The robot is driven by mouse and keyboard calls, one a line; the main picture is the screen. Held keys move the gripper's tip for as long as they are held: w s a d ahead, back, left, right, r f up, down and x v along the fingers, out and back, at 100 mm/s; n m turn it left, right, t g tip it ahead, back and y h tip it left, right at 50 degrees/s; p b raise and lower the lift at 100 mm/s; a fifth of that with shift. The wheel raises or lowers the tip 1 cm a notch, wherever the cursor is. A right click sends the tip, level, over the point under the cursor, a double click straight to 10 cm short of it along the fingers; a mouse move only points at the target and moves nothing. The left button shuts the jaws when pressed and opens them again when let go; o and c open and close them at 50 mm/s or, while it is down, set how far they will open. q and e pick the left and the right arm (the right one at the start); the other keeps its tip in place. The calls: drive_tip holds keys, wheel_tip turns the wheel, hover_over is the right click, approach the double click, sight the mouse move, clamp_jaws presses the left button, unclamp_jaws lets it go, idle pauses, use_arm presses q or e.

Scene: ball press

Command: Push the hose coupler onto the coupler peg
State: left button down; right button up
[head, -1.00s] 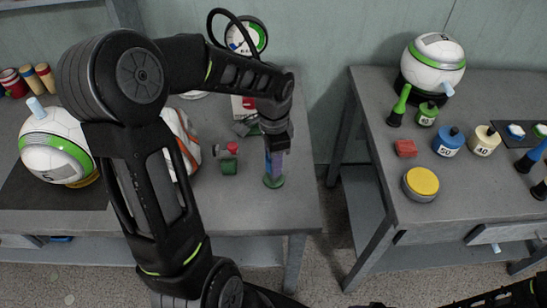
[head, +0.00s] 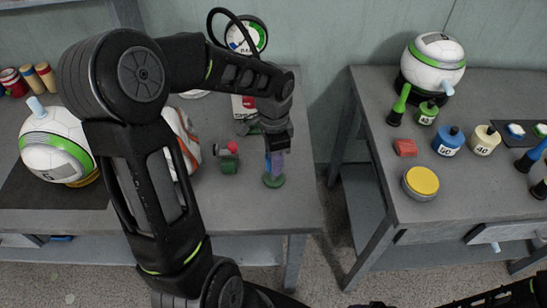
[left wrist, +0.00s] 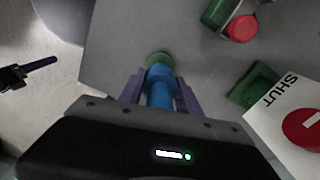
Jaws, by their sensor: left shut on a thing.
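My left gripper (head: 275,165) is at the right part of the left bench, pointing down, with purple fingers. In the left wrist view the fingers (left wrist: 158,92) are shut on a blue cylinder, seemingly the hose coupler (left wrist: 160,94). Straight below it is a round green base (left wrist: 158,59), seemingly that of the coupler peg; this base also shows in the head view (head: 274,181). The coupler lines up over the base. The peg itself is hidden, so I cannot tell how far the coupler sits on it. My right gripper (left wrist: 52,62) seems to show at the left wrist view's edge.
A green valve block with a red knob (head: 232,147) stands just left of the gripper. A SHUT sign (left wrist: 300,115) is close by. A white ball (head: 55,145) is at the left. A gap separates the right bench (head: 370,150).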

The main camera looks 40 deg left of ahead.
use_arm(q)
drive_tip(key=shift+f+b, duration=1.65)
drive_tip(key=shift+f, duration=0.55)
drive_tip(key=c, duration=0.8)
unclamp_jaws()
drive_tip(key=shift+o, duration=0.2)
drive_tip(key=shift+r, duration=0.15)
wheel_tip(320, 180, up, 8)
drive_tip(key=shift+f, duration=0.15)
idle(0.4)
